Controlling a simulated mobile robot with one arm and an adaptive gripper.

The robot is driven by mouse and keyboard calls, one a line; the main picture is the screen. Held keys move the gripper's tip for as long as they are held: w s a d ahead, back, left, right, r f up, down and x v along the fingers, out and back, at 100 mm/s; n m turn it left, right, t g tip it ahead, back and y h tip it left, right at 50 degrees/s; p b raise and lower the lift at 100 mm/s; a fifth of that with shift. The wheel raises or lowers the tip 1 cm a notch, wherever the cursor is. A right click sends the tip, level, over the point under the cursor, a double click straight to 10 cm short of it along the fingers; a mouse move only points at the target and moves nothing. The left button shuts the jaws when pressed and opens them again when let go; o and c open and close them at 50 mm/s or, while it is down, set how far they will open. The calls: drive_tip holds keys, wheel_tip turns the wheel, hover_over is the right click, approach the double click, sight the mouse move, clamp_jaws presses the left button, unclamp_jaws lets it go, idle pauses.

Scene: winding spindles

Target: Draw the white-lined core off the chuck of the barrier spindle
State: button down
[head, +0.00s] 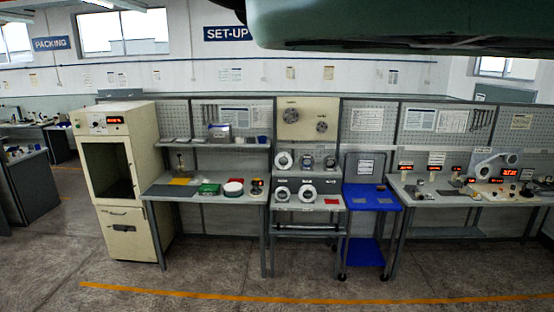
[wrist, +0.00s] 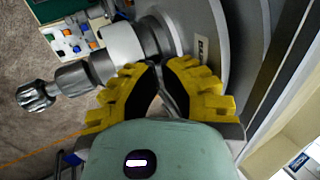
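In the wrist view a chuck (wrist: 75,78) sticks out to the left from a large grey disc (wrist: 238,45). It has a ribbed dark metal tip (wrist: 35,96) at its free end. A white sleeve-like band (wrist: 122,42) sits around it between the metal front part and the darker grey part by the disc; I cannot tell whether it is the core's lining. My gripper (wrist: 160,67) has yellow and black fingers beside the disc, just below the chuck. Its fingertips are close together with a narrow gap; whether they hold anything is unclear.
In the head view a beige panel (head: 306,106) carries two round fittings. A bench with ring-shaped parts (head: 281,193) stands below it. A blue cart (head: 371,196) stands to its right, and a beige cabinet (head: 124,175) at the left. The floor (head: 250,288) in front is clear.

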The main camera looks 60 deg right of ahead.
drive_tip(key=shift+w+a+f, duration=0.15)
drive_tip(key=shift+w+f, duration=0.05)
drive_tip(key=shift+f, duration=0.3)
drive_tip(key=shift+s+d+f+b, duration=0.15)
drive_tip(key=shift+d+f+b, duration=0.05)
drive_tip(key=shift+b, duration=0.2)
drive_tip(key=shift+s+d+b, duration=0.3)
drive_tip(key=shift+s+b, duration=0.35)
drive_tip(key=shift+b, duration=0.55)
drive_tip(key=shift+s+d+b, duration=0.3)
drive_tip(key=shift+s+b, duration=0.3)
drive_tip(key=shift+b, duration=0.55)
drive_tip(key=shift+s+d+b, duration=0.55)
drive_tip(key=shift+s+b, duration=0.2)
drive_tip(key=shift+b, duration=0.4)
idle(0.3)
drive_tip(key=shift+r, duration=0.25)
idle(0.4)
drive_tip(key=shift+w+r+p, duration=0.15)
drive_tip(key=shift+r+p, duration=0.25)
drive_tip(key=shift+r, duration=0.35)
drive_tip(key=shift+w+r+p, duration=0.1)
drive_tip(key=shift+r+p, duration=0.25)
drive_tip(key=shift+r, duration=0.35)
